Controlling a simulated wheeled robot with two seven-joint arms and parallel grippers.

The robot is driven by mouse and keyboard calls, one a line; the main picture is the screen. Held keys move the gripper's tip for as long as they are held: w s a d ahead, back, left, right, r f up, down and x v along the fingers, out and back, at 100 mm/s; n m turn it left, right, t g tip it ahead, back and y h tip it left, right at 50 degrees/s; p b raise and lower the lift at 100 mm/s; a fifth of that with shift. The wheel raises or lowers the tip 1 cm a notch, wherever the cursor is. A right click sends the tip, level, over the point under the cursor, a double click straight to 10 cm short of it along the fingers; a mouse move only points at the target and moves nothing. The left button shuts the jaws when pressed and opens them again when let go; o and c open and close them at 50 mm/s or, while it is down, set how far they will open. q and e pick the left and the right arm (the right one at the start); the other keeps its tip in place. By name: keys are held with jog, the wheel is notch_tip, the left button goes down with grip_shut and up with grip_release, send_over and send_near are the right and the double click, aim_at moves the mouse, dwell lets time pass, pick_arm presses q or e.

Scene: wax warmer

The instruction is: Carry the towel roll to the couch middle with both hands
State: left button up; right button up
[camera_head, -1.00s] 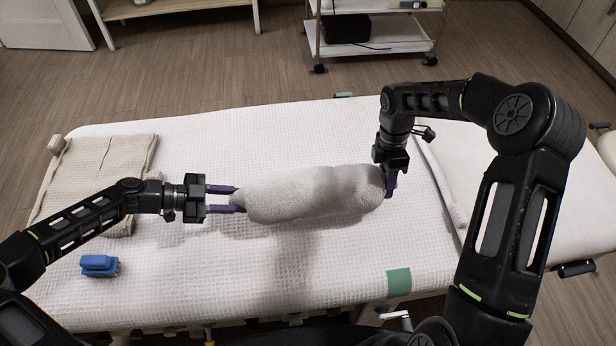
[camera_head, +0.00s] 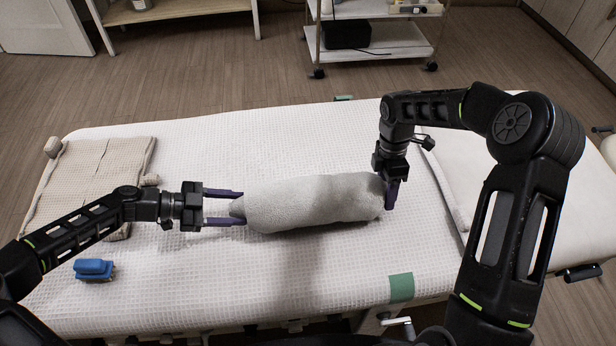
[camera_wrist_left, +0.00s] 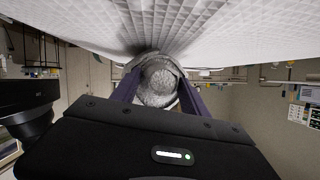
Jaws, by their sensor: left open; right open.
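The towel roll (camera_head: 312,202) is a pale grey, fluffy cylinder. It lies lengthwise, left to right, on the white waffle cover of the couch (camera_head: 270,135), around its middle. My left gripper (camera_head: 240,208) is open at the roll's left end, with its purple fingers to either side of the narrow tip. In the left wrist view the round end of the roll (camera_wrist_left: 158,82) shows between the spread fingers. My right gripper (camera_head: 391,195) points down at the roll's right end and is open; one finger partly hides the other.
A folded beige towel (camera_head: 85,185) lies at the couch's left, with a blue object (camera_head: 94,269) in front of it. A green patch (camera_head: 401,288) is at the front edge. A trolley (camera_head: 375,42) stands behind. The cover before the roll is clear.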

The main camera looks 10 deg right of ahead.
pick_arm(q)
jog(key=w+v, duration=0.1)
jog(key=v, duration=1)
jog(key=shift+s+a, duration=0.2)
jog(key=shift+s, duration=0.3)
pick_arm(e)
notch_tip(320, 180, up, 12)
jog(key=w, duration=0.2)
jog(key=shift+w, duration=0.2)
jog(key=shift+f, duration=0.15)
